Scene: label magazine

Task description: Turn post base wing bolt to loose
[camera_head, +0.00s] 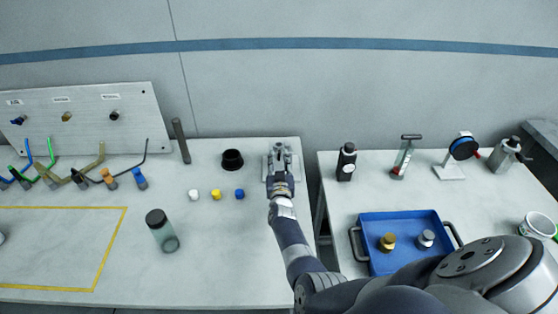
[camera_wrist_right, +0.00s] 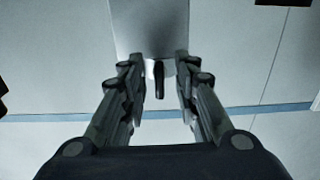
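A grey post base (camera_head: 268,168) stands near the right end of the left table, mostly covered by my right gripper (camera_head: 281,158). In the right wrist view, a broad grey upright part (camera_wrist_right: 150,28) rises behind the fingers. A small dark wing bolt (camera_wrist_right: 159,82) points toward the camera, below a pale patch. My right gripper also shows there (camera_wrist_right: 160,72), open, with one finger on each side of the bolt. A visible gap separates each finger from the bolt. How deep the bolt sits between the fingers is hard to tell. My left gripper is out of view.
A black cup (camera_head: 232,160) and white, yellow and blue caps (camera_head: 216,195) are left of the gripper. A gap separates this table from the right one, which holds a blue tray (camera_head: 385,219) and a black bottle (camera_head: 346,163).

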